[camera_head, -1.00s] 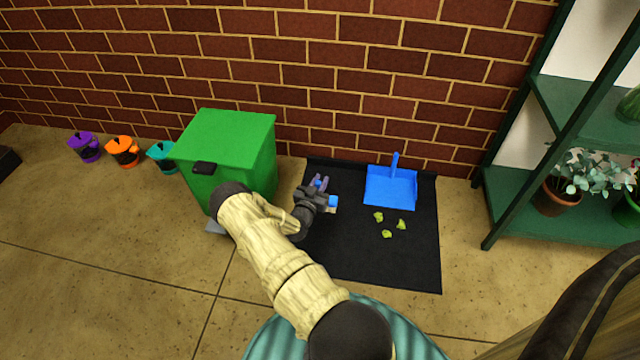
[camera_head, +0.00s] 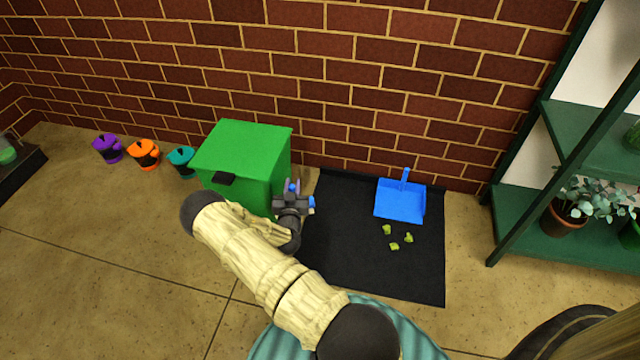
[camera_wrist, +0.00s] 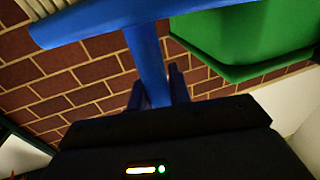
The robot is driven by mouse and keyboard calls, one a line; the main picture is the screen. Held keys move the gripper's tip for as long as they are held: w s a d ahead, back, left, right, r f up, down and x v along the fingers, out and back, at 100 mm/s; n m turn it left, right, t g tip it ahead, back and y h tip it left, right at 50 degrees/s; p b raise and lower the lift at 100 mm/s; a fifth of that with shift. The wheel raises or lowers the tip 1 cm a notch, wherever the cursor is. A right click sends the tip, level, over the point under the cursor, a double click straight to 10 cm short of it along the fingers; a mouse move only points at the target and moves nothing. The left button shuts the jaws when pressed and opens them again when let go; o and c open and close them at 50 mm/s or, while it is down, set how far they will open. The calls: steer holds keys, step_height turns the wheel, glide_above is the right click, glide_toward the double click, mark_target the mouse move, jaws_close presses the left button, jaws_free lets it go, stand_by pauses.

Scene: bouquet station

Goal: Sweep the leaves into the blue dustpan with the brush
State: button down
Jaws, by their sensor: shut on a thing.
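The blue dustpan (camera_head: 400,203) lies on the black mat (camera_head: 345,262) near the wall, its handle toward the wall. Several small green leaves (camera_head: 394,246) lie on the mat just in front of the dustpan. My gripper (camera_head: 291,190) is left of the dustpan and leaves, beside the green bin. It is shut on the blue brush, whose blue ends show on either side of the fingers. In the wrist view the brush (camera_wrist: 150,62) has a blue handle running between the fingers and a wide blue head across the top.
A green bin (camera_head: 243,150) stands close behind and left of my gripper. Purple, orange and teal pots (camera_head: 144,154) stand along the wall at left. A green shelf (camera_head: 560,235) with potted plants stands at right. The mat's front part is clear.

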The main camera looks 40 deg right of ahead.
steer(key=a+r+n+t+y+p, duration=0.1)
steer(key=a+r+n+y+p, duration=0.2)
steer(key=a, duration=0.7)
steer(key=s+a+r+n+t+y+p, duration=0.1)
steer(key=a+r+n+t+y+p, duration=0.1)
steer(key=a+r+n+y+p, duration=0.2)
steer(key=a+r+y+p, duration=0.1)
steer(key=a+r+y, duration=0.2)
steer(key=a+r, duration=0.3)
steer(key=shift+s+a+t+y, duration=0.3)
steer(key=shift+a+y, duration=0.1)
steer(key=shift+a, duration=0.3)
steer(key=shift+a, duration=0.1)
